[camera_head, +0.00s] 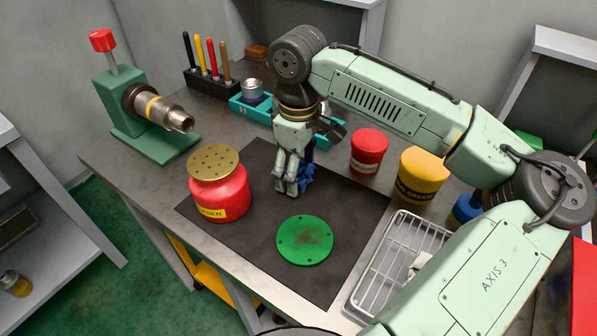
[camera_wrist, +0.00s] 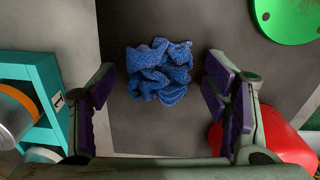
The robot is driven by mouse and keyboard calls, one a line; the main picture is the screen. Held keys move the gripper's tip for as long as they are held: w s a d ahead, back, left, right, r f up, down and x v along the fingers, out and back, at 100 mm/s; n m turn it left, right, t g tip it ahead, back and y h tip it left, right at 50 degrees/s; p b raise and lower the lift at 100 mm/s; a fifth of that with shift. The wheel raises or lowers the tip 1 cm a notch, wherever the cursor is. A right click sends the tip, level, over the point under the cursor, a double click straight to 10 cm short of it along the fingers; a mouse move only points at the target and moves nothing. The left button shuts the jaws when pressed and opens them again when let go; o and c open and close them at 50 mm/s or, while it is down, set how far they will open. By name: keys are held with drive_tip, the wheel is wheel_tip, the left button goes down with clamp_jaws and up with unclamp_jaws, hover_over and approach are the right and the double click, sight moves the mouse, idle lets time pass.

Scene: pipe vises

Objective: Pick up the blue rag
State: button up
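The blue rag (camera_wrist: 160,71) is a crumpled, textured cloth. In the wrist view it lies between and just beyond the fingertips, over the dark mat. In the head view the rag (camera_head: 305,178) shows as a blue patch at the fingertips, partly hidden by my gripper (camera_head: 291,185). In the wrist view my gripper (camera_wrist: 158,88) has its two purple-padded fingers spread wide, one on each side of the rag. A gap shows between the rag and each finger. I cannot tell exactly how high the fingertips are above the mat.
On the dark mat (camera_head: 338,273) are a green disc (camera_head: 305,241) and a red canister (camera_head: 221,192) with a brass lid. A teal tray (camera_head: 252,107) stands behind. Red (camera_head: 368,152) and yellow (camera_head: 421,174) jars and a wire basket (camera_head: 384,278) are right. A green vise (camera_head: 150,125) is left.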

drive_tip(key=c, duration=0.6)
drive_tip(key=shift+r, duration=0.1)
drive_tip(key=shift+r, duration=0.25)
wheel_tip(320, 180, up, 3)
drive_tip(key=shift+s+a+f+b, duration=0.1)
drive_tip(key=shift+s+b, duration=0.05)
drive_tip(key=shift+b, duration=0.55)
drive_tip(key=s+a+b, duration=0.1)
drive_tip(key=s+a, duration=0.1)
drive_tip(key=s, duration=0.2)
drive_tip(key=s+a+r+b, duration=0.1)
drive_tip(key=s+a, duration=0.1)
drive_tip(key=s, duration=0.3)
drive_tip(key=s+a+b, duration=0.1)
drive_tip(key=s+a, duration=0.1)
drive_tip(key=s, duration=0.3)
drive_tip(key=shift+a+r, duration=0.3)
drive_tip(key=shift+a, duration=0.1)
